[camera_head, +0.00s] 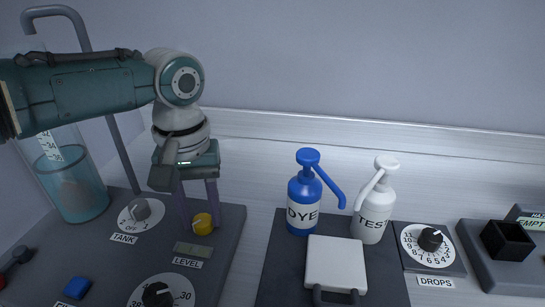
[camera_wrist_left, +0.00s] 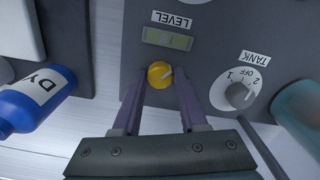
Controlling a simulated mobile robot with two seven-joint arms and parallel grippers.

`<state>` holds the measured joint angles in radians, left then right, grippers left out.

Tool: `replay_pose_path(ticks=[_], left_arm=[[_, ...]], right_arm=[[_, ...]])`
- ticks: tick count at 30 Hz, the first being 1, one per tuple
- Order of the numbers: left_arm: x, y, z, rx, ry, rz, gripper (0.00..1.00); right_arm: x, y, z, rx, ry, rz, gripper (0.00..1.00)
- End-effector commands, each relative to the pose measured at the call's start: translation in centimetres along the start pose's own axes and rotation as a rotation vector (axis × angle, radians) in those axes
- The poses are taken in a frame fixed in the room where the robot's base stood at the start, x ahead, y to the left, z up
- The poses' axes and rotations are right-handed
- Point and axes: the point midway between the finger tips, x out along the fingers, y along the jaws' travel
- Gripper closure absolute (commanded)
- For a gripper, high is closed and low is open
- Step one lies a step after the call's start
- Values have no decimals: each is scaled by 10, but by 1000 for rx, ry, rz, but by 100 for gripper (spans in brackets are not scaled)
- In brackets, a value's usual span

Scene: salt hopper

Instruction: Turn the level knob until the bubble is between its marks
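The yellow level knob (camera_head: 203,223) stands on the dark panel just behind the LEVEL label, and it also shows in the left wrist view (camera_wrist_left: 160,74) with a pale pointer line toward the upper right. The level vial (camera_head: 194,250) is a small greenish window beside it, also in the left wrist view (camera_wrist_left: 167,39). The bubble's place against the marks is too small to tell. My left gripper (camera_head: 199,220) points down, its two purple fingers apart on either side of the knob. In the left wrist view (camera_wrist_left: 159,92) gaps show beside the knob. My right gripper is not in view.
A TANK knob (camera_head: 140,210) stands left of the fingers, with a clear tank (camera_head: 75,190) behind it. DYE (camera_head: 304,208) and TEST (camera_head: 374,212) bottles stand right, past a clear strip.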

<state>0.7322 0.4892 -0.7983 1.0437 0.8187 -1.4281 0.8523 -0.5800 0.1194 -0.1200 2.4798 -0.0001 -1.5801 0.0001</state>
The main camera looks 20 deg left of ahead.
Motion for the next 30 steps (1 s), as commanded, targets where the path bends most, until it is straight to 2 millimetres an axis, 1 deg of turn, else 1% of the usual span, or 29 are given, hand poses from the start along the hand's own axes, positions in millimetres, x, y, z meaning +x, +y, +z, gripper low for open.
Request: replay_pose_path(ticks=[1, 6, 13, 16, 20, 24, 27, 30], left_arm=[[0, 0, 0, -1, 0, 0, 51], [0, 0, 0, -1, 0, 0, 32], [0, 0, 0, -1, 0, 0, 31], [-6, 0, 0, -1, 1, 1, 31], [-28, 0, -1, 0, 3, 2, 31], [-57, 0, -1, 0, 4, 2, 31], [-75, 0, 0, 0, 2, 2, 31], [-89, 0, -1, -1, 3, 3, 31]], right_arm=[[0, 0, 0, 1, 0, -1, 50], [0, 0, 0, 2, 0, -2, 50], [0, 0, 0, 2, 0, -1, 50], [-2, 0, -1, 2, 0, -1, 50], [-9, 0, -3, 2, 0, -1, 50], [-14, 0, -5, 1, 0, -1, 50], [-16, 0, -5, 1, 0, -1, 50], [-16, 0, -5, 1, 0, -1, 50]])
